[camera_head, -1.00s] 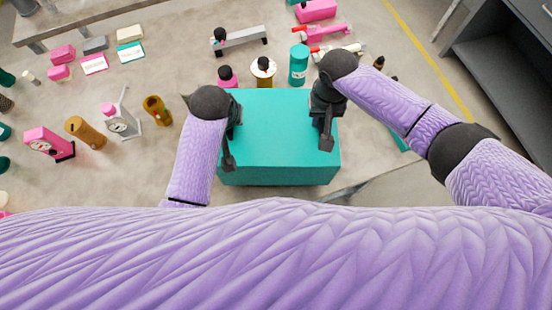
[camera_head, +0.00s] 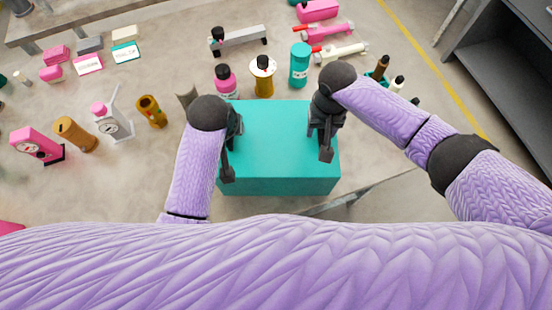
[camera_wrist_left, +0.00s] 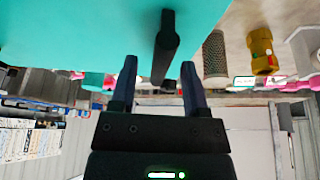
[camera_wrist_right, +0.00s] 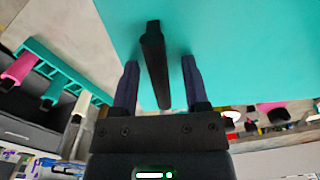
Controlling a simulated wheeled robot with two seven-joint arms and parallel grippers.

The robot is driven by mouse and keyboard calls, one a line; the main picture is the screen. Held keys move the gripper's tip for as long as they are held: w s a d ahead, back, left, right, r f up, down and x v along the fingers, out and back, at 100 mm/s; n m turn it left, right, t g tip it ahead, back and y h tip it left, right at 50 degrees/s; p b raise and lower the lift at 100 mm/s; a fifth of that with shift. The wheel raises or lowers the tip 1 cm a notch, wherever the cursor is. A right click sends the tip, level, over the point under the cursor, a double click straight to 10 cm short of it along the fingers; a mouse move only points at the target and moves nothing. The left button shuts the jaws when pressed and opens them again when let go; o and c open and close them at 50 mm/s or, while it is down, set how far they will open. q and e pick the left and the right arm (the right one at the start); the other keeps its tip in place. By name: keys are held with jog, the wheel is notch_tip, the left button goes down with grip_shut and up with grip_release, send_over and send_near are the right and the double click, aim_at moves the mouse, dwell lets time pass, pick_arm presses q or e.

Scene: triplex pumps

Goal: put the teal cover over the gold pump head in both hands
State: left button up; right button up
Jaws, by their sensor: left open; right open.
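The teal cover (camera_head: 270,140) is a large box in front of me in the head view, between my two grippers. Its teal wall fills the top of the left wrist view (camera_wrist_left: 80,30) and right wrist view (camera_wrist_right: 240,50). My left gripper (camera_wrist_left: 159,65) is open, with a black handle bar (camera_wrist_left: 167,40) of the cover between its fingers. My right gripper (camera_wrist_right: 160,65) is open, with another black handle bar (camera_wrist_right: 153,50) between its fingers. Neither is closed on its bar. I cannot pick out the gold pump head; the cover may hide it.
Beyond the cover stand a pink-and-black bottle (camera_head: 225,82), a gold bottle (camera_head: 264,78) and a teal canister (camera_head: 300,65). A dark cabinet (camera_head: 500,60) is at right.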

jog(key=shift+r, duration=0.15)
pick_arm(q)
jog(key=v, duration=1)
jog(key=shift+s+r, duration=0.25)
jog(key=shift+r, duration=0.1)
pick_arm(e)
notch_tip(320, 180, up, 12)
jog(key=shift+f, duration=0.2)
